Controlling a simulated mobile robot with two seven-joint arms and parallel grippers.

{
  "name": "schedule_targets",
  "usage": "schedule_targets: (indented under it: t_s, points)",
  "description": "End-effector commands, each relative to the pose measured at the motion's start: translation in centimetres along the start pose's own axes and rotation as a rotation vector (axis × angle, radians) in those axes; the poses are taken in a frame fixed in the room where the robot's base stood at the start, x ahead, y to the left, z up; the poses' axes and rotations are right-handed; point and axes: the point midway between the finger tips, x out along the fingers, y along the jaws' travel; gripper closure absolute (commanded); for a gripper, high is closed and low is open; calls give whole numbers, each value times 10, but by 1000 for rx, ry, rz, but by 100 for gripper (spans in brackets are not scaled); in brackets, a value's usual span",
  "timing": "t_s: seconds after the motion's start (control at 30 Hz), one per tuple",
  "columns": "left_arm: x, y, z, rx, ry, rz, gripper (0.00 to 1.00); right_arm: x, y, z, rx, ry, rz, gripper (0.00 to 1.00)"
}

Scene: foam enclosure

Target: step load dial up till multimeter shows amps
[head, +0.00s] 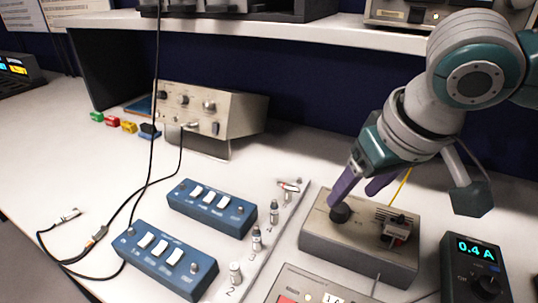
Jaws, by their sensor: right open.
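A beige-topped box (318,238) on the bench at the right carries a black round dial (340,213) on its top. My right gripper (356,200) comes down from the upper right with open purple fingers. One fingertip is at the dial's upper edge in the picture; whether it touches cannot be told. The other finger is behind and to the right of the dial. A dark handheld meter (455,283) at the right edge shows 0.4 A in glowing cyan digits and has its own knob below. My left gripper is out of view.
Two blue switch boxes (222,222) (139,262) lie left of centre, with black cables running past them. A row of small posts (274,212) stands between them and the beige-topped box. A beige instrument (230,105) stands behind, under a shelf (290,36).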

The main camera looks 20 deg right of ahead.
Motion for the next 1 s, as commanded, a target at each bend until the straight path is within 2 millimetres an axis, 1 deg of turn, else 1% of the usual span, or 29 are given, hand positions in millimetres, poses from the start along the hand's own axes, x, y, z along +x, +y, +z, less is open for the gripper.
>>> schedule_targets:
  t_s: [0.03, 0.1, 0.2, 0.3, 0.43, 0.67, 1.0]
  points:
    - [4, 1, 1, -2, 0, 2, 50, 12, 0, 1, 2, -1, -1, 34]
    - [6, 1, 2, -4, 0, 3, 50, 24, -1, 1, 1, -1, 0, 34]
    - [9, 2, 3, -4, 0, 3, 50, 38, 0, 0, 0, 0, 0, 34]
    - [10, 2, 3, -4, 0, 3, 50, 47, 0, 0, -1, 0, 0, 34]
    - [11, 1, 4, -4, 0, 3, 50, 51, -1, 0, -3, 2, -1, 34]
    - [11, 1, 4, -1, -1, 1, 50, 51, -1, 0, -3, 2, -1, 35]
    - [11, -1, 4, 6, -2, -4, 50, 51, 0, 0, -2, 1, -1, 73]
